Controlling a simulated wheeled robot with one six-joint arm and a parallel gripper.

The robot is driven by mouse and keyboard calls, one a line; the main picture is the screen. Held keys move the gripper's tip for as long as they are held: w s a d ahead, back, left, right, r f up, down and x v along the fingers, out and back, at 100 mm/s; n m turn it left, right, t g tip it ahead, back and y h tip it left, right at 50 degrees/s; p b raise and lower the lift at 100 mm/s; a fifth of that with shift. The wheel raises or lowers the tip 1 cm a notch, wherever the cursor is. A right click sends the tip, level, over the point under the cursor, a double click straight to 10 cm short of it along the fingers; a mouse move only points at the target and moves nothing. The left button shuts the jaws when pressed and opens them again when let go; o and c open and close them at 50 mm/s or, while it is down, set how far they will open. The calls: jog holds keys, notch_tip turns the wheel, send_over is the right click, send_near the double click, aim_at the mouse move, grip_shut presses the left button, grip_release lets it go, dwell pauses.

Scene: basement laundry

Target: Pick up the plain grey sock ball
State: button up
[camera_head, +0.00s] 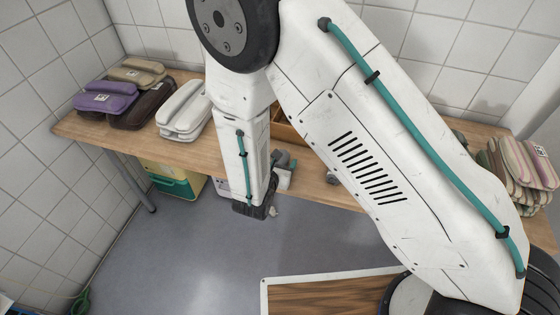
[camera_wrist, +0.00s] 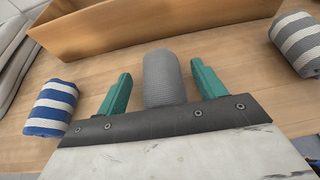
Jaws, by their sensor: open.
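The plain grey sock ball (camera_wrist: 164,78) lies on the wooden table (camera_wrist: 225,75) in the wrist view. My gripper (camera_wrist: 161,70) is open, with one green finger to the left and one to the right of the sock ball. Gaps show on both sides, so neither finger visibly touches it. The near end of the sock ball is hidden behind the dark edge of my gripper. In the head view my arm covers much of the table, and the gripper is small and partly hidden there.
A blue-and-white striped sock ball (camera_wrist: 52,107) lies left, and a grey-and-white striped one (camera_wrist: 298,44) lies right. A wooden box (camera_wrist: 150,32) stands just behind. Folded stacks, one topped purple (camera_head: 105,98) and one white (camera_head: 184,112), sit at the table's left; more folded cloth (camera_head: 520,165) sits right.

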jog(key=c, duration=1.1)
jog(key=shift+o, duration=0.2)
jog(key=shift+r, duration=0.1)
